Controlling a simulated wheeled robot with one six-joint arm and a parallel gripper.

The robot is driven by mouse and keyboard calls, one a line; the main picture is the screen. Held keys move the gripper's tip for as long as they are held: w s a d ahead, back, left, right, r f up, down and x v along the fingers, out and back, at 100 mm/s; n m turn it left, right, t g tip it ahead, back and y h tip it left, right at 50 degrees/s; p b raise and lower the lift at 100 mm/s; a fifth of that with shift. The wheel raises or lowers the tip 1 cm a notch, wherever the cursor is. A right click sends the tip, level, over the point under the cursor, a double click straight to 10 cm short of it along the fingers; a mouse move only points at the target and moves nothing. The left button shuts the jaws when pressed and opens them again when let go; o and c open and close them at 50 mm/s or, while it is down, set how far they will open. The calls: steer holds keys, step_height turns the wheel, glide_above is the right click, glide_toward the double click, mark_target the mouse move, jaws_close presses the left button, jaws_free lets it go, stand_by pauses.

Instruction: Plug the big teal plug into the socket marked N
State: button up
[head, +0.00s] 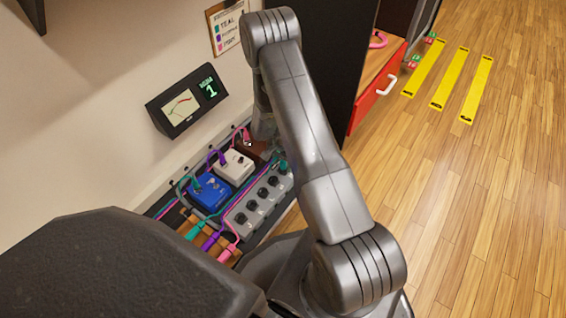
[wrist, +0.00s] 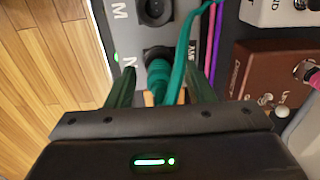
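In the wrist view, the teal plug (wrist: 158,72) stands at a round black socket (wrist: 158,54) on a grey socket strip (wrist: 128,38). It looks seated in or pressed against that socket; the contact is partly hidden. A letter beside it looks like N, and an M is printed farther up. My gripper (wrist: 161,77) is around the plug, one finger on each side, with visible gaps between fingers and plug. In the head view, the strip (head: 243,217) shows several black sockets, with the teal plug (head: 283,167) at its far end. My arm hides the gripper there.
Blue (head: 211,193), white (head: 236,167) and brown (head: 258,149) pedals stand left of the strip. Teal, purple and pink plugs (head: 228,253) lie at the near end. A meter (head: 187,100) hangs on the wall.

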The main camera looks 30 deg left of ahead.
steer(key=shift+r, duration=0.1)
step_height(320, 180, up, 14)
steer(key=p, duration=0.4)
steer(key=shift+p, duration=0.35)
steer(key=shift+f, duration=0.2)
step_height(320, 180, down, 14)
steer(key=b, duration=0.4)
steer(key=shift+r+b, duration=0.2)
steer(key=shift+b, duration=0.2)
steer(key=shift+r+p, duration=0.65)
steer(key=shift+p, duration=0.05)
steer(key=shift+f, duration=0.15)
